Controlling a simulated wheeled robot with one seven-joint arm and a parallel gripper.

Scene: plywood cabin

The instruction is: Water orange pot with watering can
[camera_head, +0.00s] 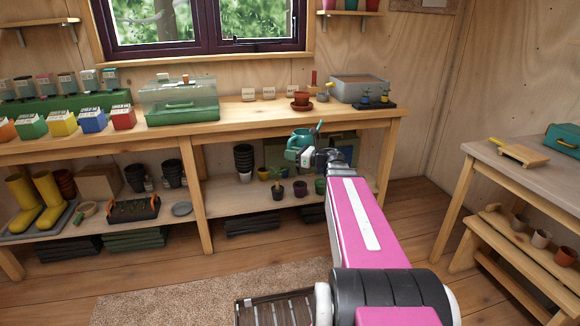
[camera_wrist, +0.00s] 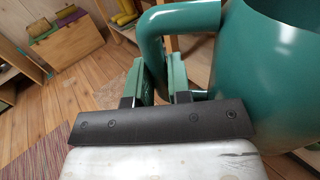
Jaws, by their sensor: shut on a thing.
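My gripper (camera_head: 308,157) is shut on the handle of a teal watering can (camera_head: 297,144) and holds it in the air in front of the workbench, a little below the bench top. The can looks about upright, its spout pointing up to the right. In the wrist view the fingers (camera_wrist: 162,90) close on the handle, and the can's open body (camera_wrist: 270,85) fills the right side. An orange-brown pot (camera_head: 301,99) stands on a saucer on the workbench, above and behind the can. It is not seen in the wrist view.
On the workbench (camera_head: 240,107), small white labels (camera_head: 249,94) stand left of the pot; a grey bin (camera_head: 359,88) and a black tray of seedlings (camera_head: 374,105) are to its right. Several pots stand on the shelf below. A side table (camera_head: 500,170) is at the right.

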